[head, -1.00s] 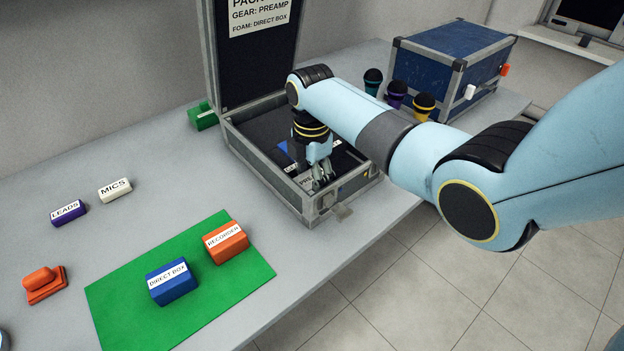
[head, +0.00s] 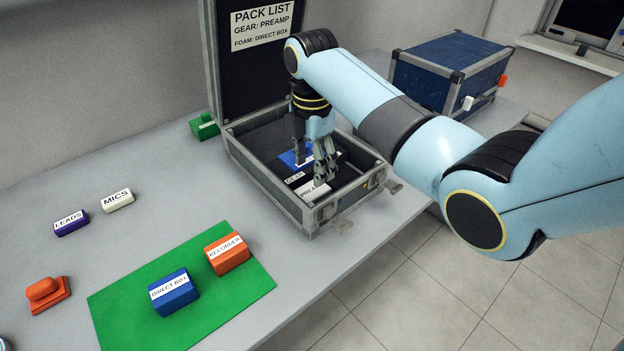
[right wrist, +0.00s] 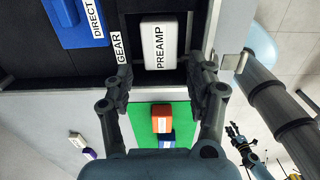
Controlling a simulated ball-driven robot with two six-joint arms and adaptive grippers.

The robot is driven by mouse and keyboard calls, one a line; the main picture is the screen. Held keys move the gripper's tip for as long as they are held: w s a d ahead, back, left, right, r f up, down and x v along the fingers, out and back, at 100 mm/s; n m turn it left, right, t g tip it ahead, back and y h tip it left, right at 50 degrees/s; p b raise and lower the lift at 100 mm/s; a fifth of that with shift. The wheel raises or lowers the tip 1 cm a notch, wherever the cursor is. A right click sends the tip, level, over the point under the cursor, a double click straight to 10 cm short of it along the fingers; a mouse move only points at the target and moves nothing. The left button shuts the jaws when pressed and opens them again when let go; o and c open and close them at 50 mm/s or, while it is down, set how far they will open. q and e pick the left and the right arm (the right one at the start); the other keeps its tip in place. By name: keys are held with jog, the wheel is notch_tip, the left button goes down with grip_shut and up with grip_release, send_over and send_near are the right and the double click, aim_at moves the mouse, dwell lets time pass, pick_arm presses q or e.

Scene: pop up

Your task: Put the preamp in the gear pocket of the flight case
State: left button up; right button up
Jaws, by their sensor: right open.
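The white preamp (head: 313,190) lies label up inside the open flight case (head: 270,199), in the front compartment beside the GEAR label; the right wrist view shows it too (right wrist: 159,47). My right gripper (head: 323,172) is open above it. In the right wrist view its fingers (right wrist: 165,82) are spread below and to either side of the preamp, with nothing between them. The pack list on the lid (head: 262,25) reads gear: preamp, foam: direct box. What looks like my left gripper (right wrist: 240,140) is small at the lower right of the right wrist view.
A blue piece labelled DIRECT (right wrist: 77,22) is in the case beside the gear pocket. A blue direct box (head: 174,291) and orange recorder (head: 227,253) stand on a green mat (head: 120,311). A blue trunk (head: 440,75) stands behind my right arm.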

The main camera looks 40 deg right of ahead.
aim_at(312, 190)
notch_tip(312, 190, up, 4)
dwell(0.6)
